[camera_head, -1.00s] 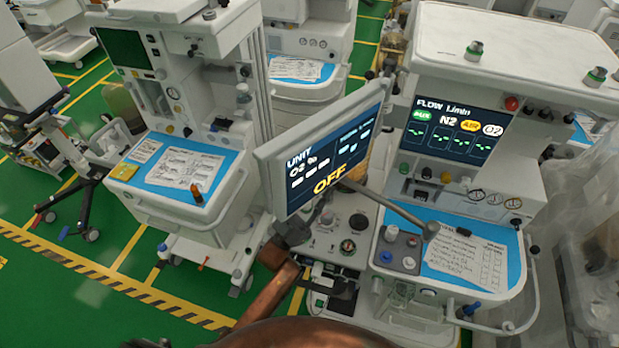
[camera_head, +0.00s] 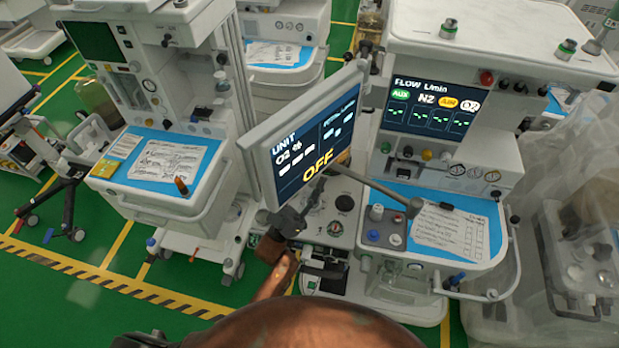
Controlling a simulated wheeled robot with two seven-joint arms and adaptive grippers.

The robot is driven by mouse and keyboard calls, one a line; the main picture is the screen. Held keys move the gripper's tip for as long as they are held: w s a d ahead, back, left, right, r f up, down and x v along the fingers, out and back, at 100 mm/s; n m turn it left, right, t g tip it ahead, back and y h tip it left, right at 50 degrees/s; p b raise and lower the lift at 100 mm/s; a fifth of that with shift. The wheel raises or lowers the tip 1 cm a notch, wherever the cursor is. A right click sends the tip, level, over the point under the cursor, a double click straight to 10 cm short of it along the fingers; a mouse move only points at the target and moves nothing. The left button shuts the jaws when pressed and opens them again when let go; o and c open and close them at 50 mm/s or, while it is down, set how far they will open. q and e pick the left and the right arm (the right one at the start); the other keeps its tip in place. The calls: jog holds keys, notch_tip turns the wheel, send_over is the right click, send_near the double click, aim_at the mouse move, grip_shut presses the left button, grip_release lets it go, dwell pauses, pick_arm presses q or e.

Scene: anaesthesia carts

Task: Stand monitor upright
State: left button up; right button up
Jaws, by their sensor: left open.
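The monitor (camera_head: 308,140) is a white-framed panel with a dark screen reading "UNIT", "O2 %" and "OFF". It is tilted in the picture, its right side higher than its left. A grey rod passes by its lower right edge and slopes down to the right. My left gripper (camera_head: 300,200) is dark, on a brown arm, and sits just below the monitor's lower edge. It is open; whether a finger touches the frame cannot be told. My right gripper is not in view.
The anaesthesia cart (camera_head: 505,35) with a flow display stands at the right, its blue worktop (camera_head: 485,210) holding a paper sheet and knobs. Another cart (camera_head: 185,205) with a blue top stands at the left. Green floor (camera_head: 75,310) is free at the lower left.

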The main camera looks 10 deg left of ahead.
pick_arm(q)
jog(key=v, duration=1.2)
dwell(0.3)
